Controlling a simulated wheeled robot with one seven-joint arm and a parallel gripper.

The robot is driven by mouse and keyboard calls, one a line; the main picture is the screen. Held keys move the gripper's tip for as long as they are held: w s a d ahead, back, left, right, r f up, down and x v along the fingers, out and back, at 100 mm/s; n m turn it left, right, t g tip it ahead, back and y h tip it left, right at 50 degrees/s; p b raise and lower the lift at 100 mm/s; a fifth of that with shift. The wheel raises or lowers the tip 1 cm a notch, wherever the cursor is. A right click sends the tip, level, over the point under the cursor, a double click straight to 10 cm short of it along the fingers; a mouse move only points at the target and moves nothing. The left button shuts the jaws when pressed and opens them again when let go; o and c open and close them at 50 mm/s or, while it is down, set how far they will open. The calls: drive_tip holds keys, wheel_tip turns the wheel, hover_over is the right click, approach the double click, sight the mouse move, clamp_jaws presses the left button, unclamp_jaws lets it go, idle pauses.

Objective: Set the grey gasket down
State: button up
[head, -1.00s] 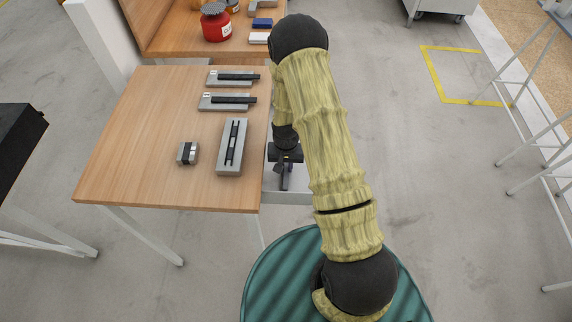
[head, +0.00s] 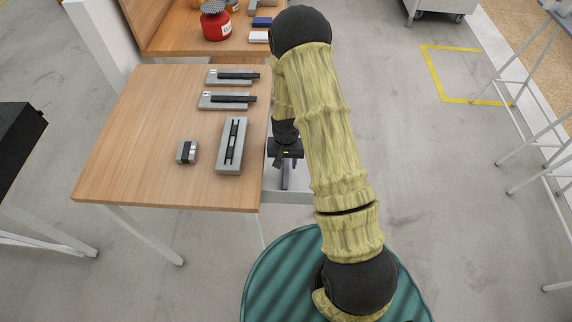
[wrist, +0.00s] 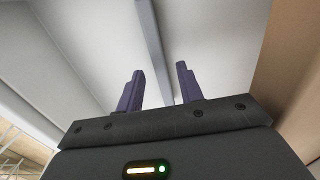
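I cannot make out a grey gasket in either view. My gripper (head: 282,163) is just off the right edge of the wooden table (head: 150,150), over a pale grey surface (head: 300,197). In the wrist view my gripper (wrist: 160,88) has its two purple fingers apart, with nothing seen held between them. Beyond the fingers are pale panels and a darker grey bar (wrist: 154,45). In the head view the arm hides part of the area around the gripper.
On the table are a grey slotted fixture (head: 230,165), a small grey block with a dark band (head: 187,152), and two grey plates with black bars (head: 210,105) (head: 215,83). A red pot (head: 215,25) stands on the bench behind. The table's left part is clear.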

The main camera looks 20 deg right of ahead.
sight(286, 168)
wheel_tip(286, 168, up, 10)
drive_tip(key=b, duration=0.1)
idle(0.4)
drive_tip(key=shift+r, duration=0.1)
drive_tip(key=s+r+n+t, duration=0.2)
drive_tip(key=s+r+n, duration=0.1)
drive_tip(key=s+r, duration=1.1)
drive_tip(key=shift+s+n+t, duration=0.2)
drive_tip(key=shift+n+t, duration=0.1)
